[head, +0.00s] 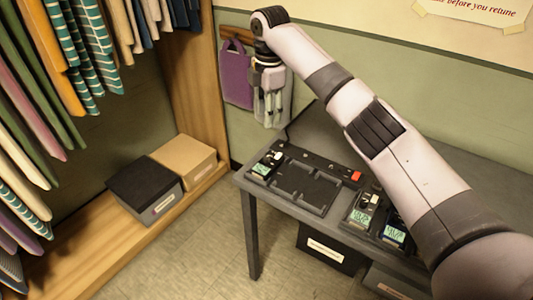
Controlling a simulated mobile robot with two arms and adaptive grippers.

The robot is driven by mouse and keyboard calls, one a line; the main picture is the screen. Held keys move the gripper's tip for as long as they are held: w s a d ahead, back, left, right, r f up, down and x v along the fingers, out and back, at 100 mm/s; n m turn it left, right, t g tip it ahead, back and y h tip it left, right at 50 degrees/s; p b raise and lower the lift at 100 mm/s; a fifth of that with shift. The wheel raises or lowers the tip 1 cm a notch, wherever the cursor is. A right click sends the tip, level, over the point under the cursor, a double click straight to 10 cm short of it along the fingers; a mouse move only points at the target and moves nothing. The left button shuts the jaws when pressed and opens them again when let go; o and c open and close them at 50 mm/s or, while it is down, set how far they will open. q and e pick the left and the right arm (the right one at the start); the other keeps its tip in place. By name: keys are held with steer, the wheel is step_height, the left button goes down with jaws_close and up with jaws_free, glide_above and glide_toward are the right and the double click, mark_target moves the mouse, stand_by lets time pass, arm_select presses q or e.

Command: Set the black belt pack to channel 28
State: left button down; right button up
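Several small dark packs with lit displays lie on the grey table. One dark pack (264,169) is at the left end of a black tray (300,187). Two more, a pack (361,212) and another pack (394,234), lie at the right, beside my arm. Their display digits are too small to read, and I cannot tell which is the black belt pack. My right gripper (269,112) points down in front of the wall, beyond the table's far left corner and away from the packs. Its finger gap is unclear. My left gripper is out of view.
A purple bag (236,73) and a pale bag (284,108) hang on the wall by my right gripper. A red piece (356,176) is at the tray's right end. Clothes (60,60) and two boxes (184,160) are at left. Floor (200,245) is clear.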

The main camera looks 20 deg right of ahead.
mark_target(267, 157)
steer(key=f, duration=0.5)
steer(key=w+f, duration=0.1)
steer(key=f, duration=0.4)
steer(key=f+p, duration=0.1)
steer(key=f, duration=0.5)
steer(key=shift+w+d, duration=0.15)
steer(key=shift+w, duration=0.05)
steer(key=shift+c, duration=0.3)
jaws_close()
